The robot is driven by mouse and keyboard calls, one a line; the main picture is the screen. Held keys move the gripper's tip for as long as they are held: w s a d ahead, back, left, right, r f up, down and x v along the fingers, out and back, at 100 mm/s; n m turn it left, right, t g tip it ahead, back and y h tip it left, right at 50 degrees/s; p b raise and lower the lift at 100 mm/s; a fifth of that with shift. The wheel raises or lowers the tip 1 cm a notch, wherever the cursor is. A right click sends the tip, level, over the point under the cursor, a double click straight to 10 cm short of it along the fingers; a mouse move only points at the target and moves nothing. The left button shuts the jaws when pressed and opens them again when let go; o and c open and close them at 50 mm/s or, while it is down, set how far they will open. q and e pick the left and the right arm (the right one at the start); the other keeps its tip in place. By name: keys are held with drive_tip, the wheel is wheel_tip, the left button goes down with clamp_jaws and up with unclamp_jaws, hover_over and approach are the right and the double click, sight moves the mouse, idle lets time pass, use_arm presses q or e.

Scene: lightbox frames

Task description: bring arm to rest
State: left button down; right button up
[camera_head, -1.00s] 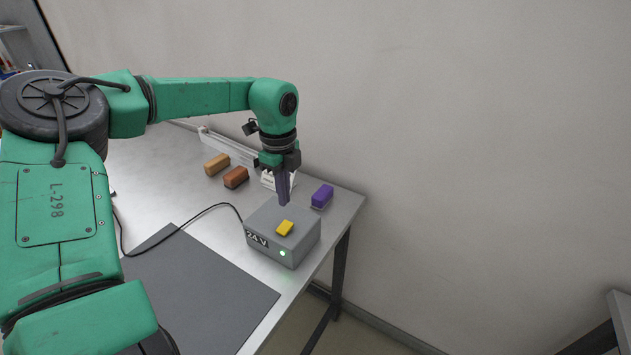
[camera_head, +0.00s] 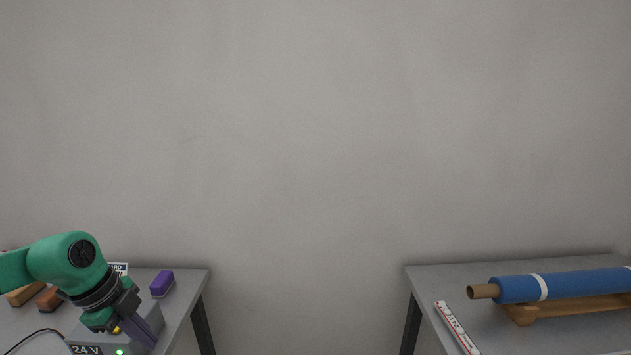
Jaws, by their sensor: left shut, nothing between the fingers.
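My left arm comes in from the left edge, green with a dark wrist. My left gripper (camera_head: 150,342) points down and to the right, in front of the grey 24 V box (camera_head: 154,317) on the left table. Its fingers are shut with nothing between them. I cannot tell whether they touch the box. A bit of yellow (camera_head: 116,330) shows beside the gripper, mostly hidden. The box's green light (camera_head: 121,351) is lit. My right gripper is not in view.
A purple block (camera_head: 162,283) stands behind the box, with orange (camera_head: 50,299) and tan (camera_head: 25,294) blocks at left. A right-hand table (camera_head: 425,281) carries a blue roll (camera_head: 580,285) on a wooden stand (camera_head: 522,314) and a red-and-white strip (camera_head: 456,328). An open gap lies between the tables.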

use_arm(q)
drive_tip(key=w+d+f+n+t+h, duration=0.2)
drive_tip(key=w+d+t+h, duration=0.25)
drive_tip(key=t, duration=0.35)
drive_tip(key=s+a+f+n+t+y, duration=0.2)
drive_tip(key=s+a+f+n+y, duration=0.3)
drive_tip(key=a+f+n+y, duration=0.6)
drive_tip(key=s+d+f+n+g+h, duration=0.2)
drive_tip(key=s+d+f+g, duration=0.15)
drive_tip(key=s+d, duration=0.35)
drive_tip(key=s+d+f+n+g+h, duration=0.2)
drive_tip(key=s+d+g, duration=0.3)
drive_tip(key=s+d, duration=0.2)
drive_tip(key=s+f+g, duration=0.1)
drive_tip(key=s+f, duration=0.2)
drive_tip(key=f, duration=2.1)
drive_tip(key=s+a+f+m+g, duration=0.1)
drive_tip(key=s+a+f, duration=0.1)
drive_tip(key=s+f, duration=1.1)
drive_tip(key=s, duration=0.3)
drive_tip(key=shift+s+a+f, duration=0.3)
drive_tip(key=shift+s+f, duration=0.1)
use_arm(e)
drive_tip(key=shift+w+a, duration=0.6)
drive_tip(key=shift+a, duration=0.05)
